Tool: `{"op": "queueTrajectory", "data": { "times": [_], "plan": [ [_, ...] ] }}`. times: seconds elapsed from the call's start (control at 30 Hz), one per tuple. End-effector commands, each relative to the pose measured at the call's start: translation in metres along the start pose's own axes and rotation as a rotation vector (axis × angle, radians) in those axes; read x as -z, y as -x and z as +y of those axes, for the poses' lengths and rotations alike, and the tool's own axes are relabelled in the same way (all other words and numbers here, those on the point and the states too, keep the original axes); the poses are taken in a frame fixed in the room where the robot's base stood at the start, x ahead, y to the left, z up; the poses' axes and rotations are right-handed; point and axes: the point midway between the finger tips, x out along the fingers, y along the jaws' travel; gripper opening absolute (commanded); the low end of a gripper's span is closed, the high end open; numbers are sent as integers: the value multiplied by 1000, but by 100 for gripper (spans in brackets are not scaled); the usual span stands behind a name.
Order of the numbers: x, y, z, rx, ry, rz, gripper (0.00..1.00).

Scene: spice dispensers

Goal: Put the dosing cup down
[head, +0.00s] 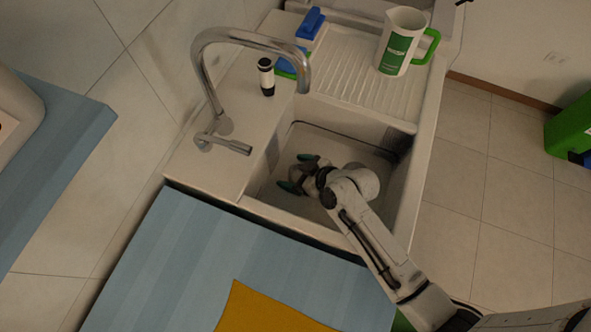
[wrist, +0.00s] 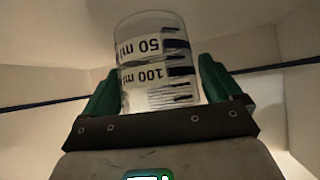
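The dosing cup (wrist: 155,60) is clear, with black bands and the marks 50 ml and 100 ml. The cup is hard to make out there against the pale basin. I cannot tell whether the cup touches the basin floor.
A curved metal faucet (head: 208,78) stands left of the basin. A small black-and-white bottle (head: 266,77) and a blue dispenser (head: 311,23) stand behind it. A white jug (head: 398,45) with a green handle is on the ribbed drainboard (head: 345,75). The basin walls surround my gripper.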

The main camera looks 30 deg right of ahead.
Motion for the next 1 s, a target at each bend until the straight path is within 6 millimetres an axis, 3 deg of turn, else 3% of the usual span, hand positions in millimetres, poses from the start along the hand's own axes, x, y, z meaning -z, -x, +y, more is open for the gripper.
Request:
{"op": "queueTrajectory", "data": {
  "times": [0.47, 1.0],
  "plan": [
    [1, 9, 0, -1, -1, 0, 100],
    [1, 105, 0, 0, 0, 0, 100]
  ]
}}
